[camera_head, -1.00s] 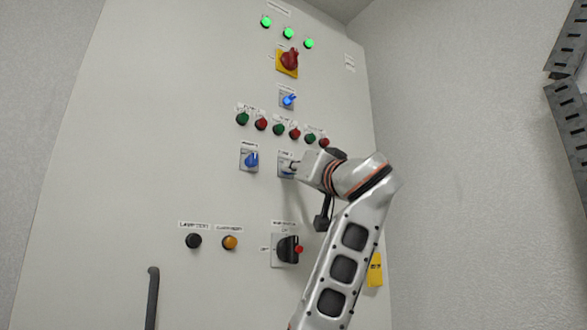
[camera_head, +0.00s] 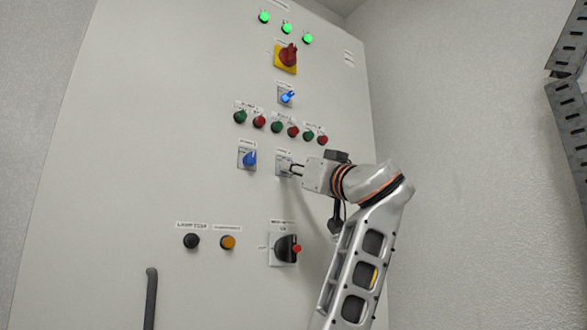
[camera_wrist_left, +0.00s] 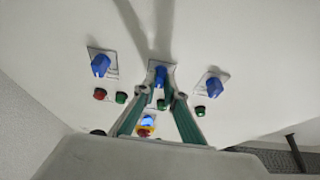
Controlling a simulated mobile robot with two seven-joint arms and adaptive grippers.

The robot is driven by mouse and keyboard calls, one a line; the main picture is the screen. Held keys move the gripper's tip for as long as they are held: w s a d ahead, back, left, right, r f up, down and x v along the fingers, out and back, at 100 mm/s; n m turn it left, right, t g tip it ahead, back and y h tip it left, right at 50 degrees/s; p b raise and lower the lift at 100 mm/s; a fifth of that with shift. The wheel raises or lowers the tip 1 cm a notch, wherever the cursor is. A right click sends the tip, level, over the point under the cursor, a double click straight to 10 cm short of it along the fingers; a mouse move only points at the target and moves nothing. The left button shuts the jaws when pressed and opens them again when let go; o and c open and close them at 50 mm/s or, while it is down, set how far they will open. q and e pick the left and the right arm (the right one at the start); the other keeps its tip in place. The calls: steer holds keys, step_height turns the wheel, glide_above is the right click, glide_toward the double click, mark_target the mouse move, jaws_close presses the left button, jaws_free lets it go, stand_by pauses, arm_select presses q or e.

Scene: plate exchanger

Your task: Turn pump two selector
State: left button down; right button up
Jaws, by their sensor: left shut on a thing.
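The pump two selector is a blue knob on a pale square plate (camera_head: 283,161), in the middle row of the grey cabinet front. In the left wrist view its blue knob (camera_wrist_left: 158,75) shows at the fingertips. My left gripper (camera_head: 292,169) reaches it from the right in the head view. In the left wrist view its two green-sided fingers (camera_wrist_left: 160,96) stand on both sides of the knob, and the gripper is shut on it. The fingers mostly hide the knob in the head view. My right gripper is in neither view.
Red and green buttons (camera_head: 277,127) sit in a row over the gripper. A black rotary switch (camera_head: 286,249) is below. A cabinet handle (camera_head: 151,298) stands out lower left.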

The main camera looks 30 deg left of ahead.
arm_select(q)
steer(key=c, duration=2.1)
jaws_free()
steer(key=v, duration=1.2)
